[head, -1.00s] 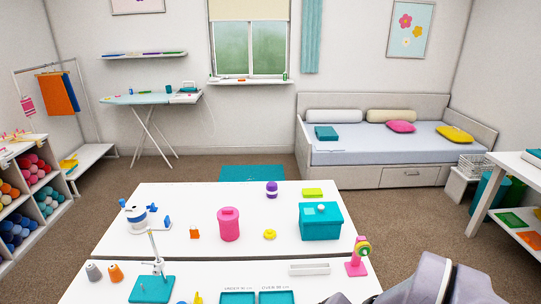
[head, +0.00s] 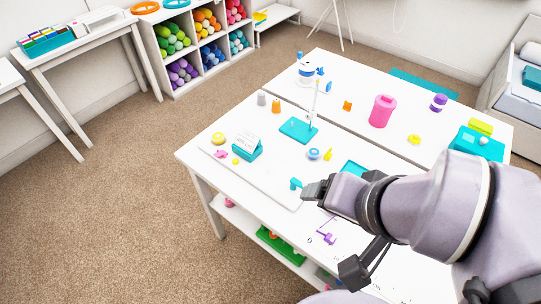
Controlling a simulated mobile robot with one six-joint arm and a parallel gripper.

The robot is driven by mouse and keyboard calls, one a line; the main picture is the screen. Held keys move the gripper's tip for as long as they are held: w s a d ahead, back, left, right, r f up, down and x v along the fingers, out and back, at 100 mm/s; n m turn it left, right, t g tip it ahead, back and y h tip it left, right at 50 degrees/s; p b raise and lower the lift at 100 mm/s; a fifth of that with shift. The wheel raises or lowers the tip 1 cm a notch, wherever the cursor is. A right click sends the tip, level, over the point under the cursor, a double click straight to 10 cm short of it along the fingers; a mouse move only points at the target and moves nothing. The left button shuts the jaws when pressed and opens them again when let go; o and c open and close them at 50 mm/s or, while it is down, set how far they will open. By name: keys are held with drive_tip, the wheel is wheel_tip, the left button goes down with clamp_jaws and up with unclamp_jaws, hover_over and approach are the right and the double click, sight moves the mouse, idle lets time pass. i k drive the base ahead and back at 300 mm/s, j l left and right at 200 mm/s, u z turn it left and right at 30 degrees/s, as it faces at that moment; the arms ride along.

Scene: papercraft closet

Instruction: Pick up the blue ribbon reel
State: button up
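A small blue round item (head: 313,154), which looks like the blue ribbon reel, lies flat on the white table, right of a teal-based stand (head: 298,129). A larger white and blue piece (head: 305,73) stands near the table's far left corner. My gripper (head: 306,190) is over the table's front part, nearer to me than the blue round item and apart from it. A small teal piece (head: 295,184) shows at its tip; I cannot tell whether they touch. The fingers are seen from the side, so their opening is unclear.
The white table (head: 262,195) also bears a teal card holder (head: 247,148), a yellow round item (head: 218,138), a pink canister (head: 382,111), a purple reel (head: 439,102) and a teal box (head: 476,143). The carpet (head: 120,200) at left is clear.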

sight(313, 154)
drive_tip(key=i+j+z, duration=0.15)
drive_tip(key=j+z, duration=0.15)
drive_tip(key=z, duration=0.15)
drive_tip(key=i+j+z, duration=0.1)
drive_tip(key=j+z, duration=0.65)
drive_tip(key=z, duration=0.15)
drive_tip(key=j+z, duration=0.45)
drive_tip(key=k+j+z, duration=0.1)
drive_tip(key=j+z, duration=0.2)
drive_tip(key=z, duration=0.2)
